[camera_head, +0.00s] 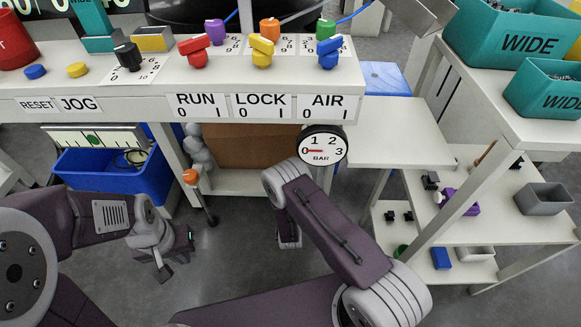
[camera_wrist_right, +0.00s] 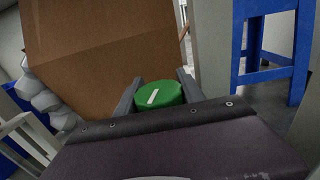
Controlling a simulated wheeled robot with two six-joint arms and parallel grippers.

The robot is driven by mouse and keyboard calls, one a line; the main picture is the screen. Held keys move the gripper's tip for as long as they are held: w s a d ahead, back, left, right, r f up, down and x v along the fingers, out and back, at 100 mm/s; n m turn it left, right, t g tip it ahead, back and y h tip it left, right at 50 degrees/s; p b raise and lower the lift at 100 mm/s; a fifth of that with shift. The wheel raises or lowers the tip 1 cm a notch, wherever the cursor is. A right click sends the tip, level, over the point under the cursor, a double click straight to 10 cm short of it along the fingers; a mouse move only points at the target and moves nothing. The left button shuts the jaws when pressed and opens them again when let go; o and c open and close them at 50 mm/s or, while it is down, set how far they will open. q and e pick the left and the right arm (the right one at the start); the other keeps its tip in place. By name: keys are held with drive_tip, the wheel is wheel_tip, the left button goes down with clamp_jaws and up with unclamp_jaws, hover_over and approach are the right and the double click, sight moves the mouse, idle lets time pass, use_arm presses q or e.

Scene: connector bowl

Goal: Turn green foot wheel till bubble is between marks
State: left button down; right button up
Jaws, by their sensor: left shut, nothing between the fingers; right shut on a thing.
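The green foot wheel (camera_wrist_right: 160,96) shows in the right wrist view with a white line on its top face. My right gripper (camera_wrist_right: 158,88) is shut on it, one finger at each side. In the head view my right forearm hides the wheel. A pale level strip (camera_head: 120,138) with dark marks hangs under the table's front edge at the left. A small green spot, likely the bubble, lies near its middle; I cannot tell its exact place between the marks. My left gripper (camera_head: 165,268) is shut and empty, low at the left, apart from everything.
A blue bin (camera_head: 115,175) stands below the strip. A lever with an orange knob (camera_head: 190,176) stands near my left gripper. A brown box (camera_head: 250,146) is under the table. A round pressure gauge (camera_head: 323,145) hangs by my right forearm. Shelves (camera_head: 470,235) stand at the right.

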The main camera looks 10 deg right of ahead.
drive_tip(key=shift+a+n+y+p, duration=0.15)
drive_tip(key=shift+n+y+p, duration=0.35)
drive_tip(key=shift+y, duration=0.4)
drive_tip(key=o, duration=1.4)
drive_tip(key=shift+c, duration=0.2)
drive_tip(key=shift+s+a+r, duration=0.1)
drive_tip(key=shift+s, duration=0.2)
drive_tip(key=s+p, duration=0.5)
drive_tip(key=s, duration=0.3)
drive_tip(key=shift+s+a+p, duration=0.2)
drive_tip(key=shift+a+p, duration=0.15)
drive_tip(key=shift+a, duration=0.1)
